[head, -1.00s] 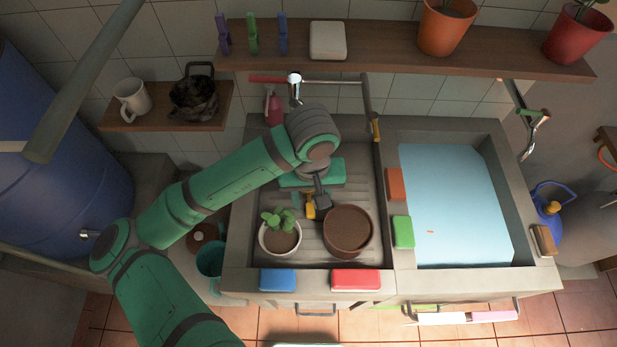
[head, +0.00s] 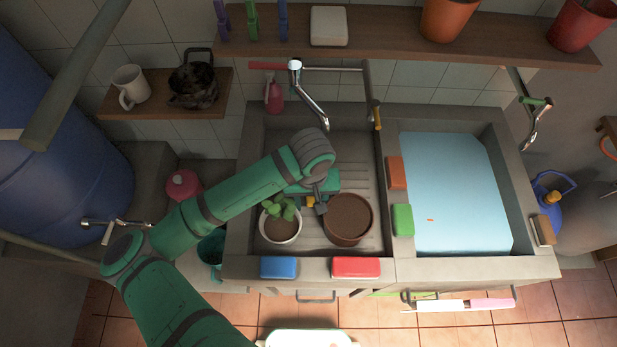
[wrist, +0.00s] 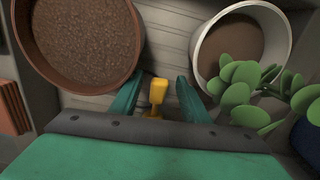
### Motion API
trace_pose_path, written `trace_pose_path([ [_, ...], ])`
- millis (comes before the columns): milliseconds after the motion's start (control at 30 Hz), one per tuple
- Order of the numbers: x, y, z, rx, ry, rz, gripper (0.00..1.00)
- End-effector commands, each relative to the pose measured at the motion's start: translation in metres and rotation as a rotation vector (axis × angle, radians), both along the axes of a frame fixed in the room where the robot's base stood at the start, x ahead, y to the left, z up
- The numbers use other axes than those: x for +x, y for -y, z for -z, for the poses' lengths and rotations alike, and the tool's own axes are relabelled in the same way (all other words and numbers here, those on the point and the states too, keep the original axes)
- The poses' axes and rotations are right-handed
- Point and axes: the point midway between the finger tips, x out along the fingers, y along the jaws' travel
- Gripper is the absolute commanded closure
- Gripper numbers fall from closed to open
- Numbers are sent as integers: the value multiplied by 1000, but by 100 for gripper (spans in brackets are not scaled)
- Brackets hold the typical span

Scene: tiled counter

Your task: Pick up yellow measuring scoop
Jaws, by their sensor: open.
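The yellow measuring scoop (wrist: 156,93) lies in the ribbed left basin, between the brown soil pot and the white plant pot. In the wrist view it shows between my gripper's two green fingers (wrist: 158,98), which are apart and do not touch it. Part of its near end is hidden by the gripper body. In the head view only a small yellow bit of the scoop (head: 311,201) shows beside my gripper (head: 319,205). My gripper is open and low over the basin.
The brown soil pot (head: 349,219) and the white plant pot (head: 281,229) stand close on either side, with leaves near one finger in the wrist view. Blue (head: 278,267) and red (head: 356,267) sponges lie on the front ledge. A faucet (head: 309,95) overhangs the basin.

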Motion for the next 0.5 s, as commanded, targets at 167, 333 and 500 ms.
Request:
trace_pose_path([
  [167, 0, 0, 3, 1, 1, 1, 58],
  [333, 0, 0, 2, 1, 0, 1, 77],
  [500, 0, 0, 2, 1, 1, 1, 100],
])
